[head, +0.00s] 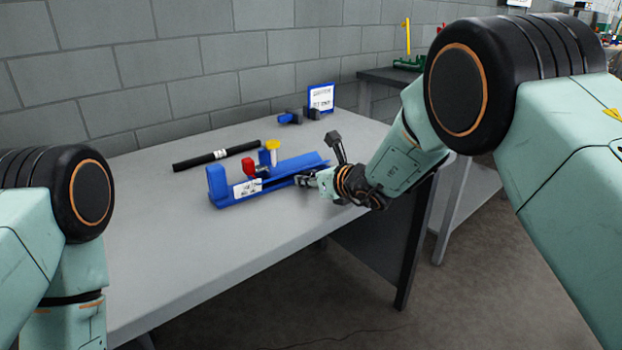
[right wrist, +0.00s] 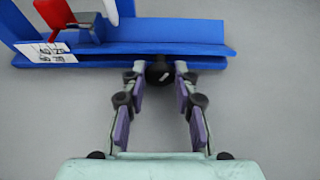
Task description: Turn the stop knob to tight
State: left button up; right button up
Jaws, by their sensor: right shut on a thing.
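The blue crimper fixture (head: 285,176) lies on the grey table, with a red lever and a white label. It also shows in the right wrist view (right wrist: 190,50). The stop knob (right wrist: 158,74) is a small black round knob on its near side, with a faint pale mark I cannot read. My right gripper (head: 306,179) reaches the fixture's near side from the right. In the right wrist view its fingertips (right wrist: 160,68) are on both sides of the knob, shut on it. The knob is hidden in the head view. My left gripper is out of view.
A yellow-topped piece (head: 273,145) stands behind the red lever (head: 249,167). A black rod (head: 215,156) lies behind the fixture. A blue-framed sign (head: 321,97) and small blue and black parts (head: 290,117) are at the back. The table's front left is clear.

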jog(key=shift+s+r, duration=0.15)
jog(key=shift+r, duration=0.05)
jog(key=c, duration=0.3)
jog(key=shift+c, duration=0.7)
grip_shut()
jog(key=shift+d+r+m+y+p, duration=0.15)
jog(key=shift+m+y+p, duration=0.3)
jog(key=shift+p, duration=0.8)
jog(key=shift+w+m+g+p, duration=0.2)
jog(key=shift+m+g+p, duration=0.1)
jog(key=shift+m+p, duration=0.15)
jog(key=shift+f, duration=0.2)
jog(key=o, duration=1.1)
grip_release()
jog(key=shift+c, duration=0.2)
jog(key=shift+s, duration=0.15)
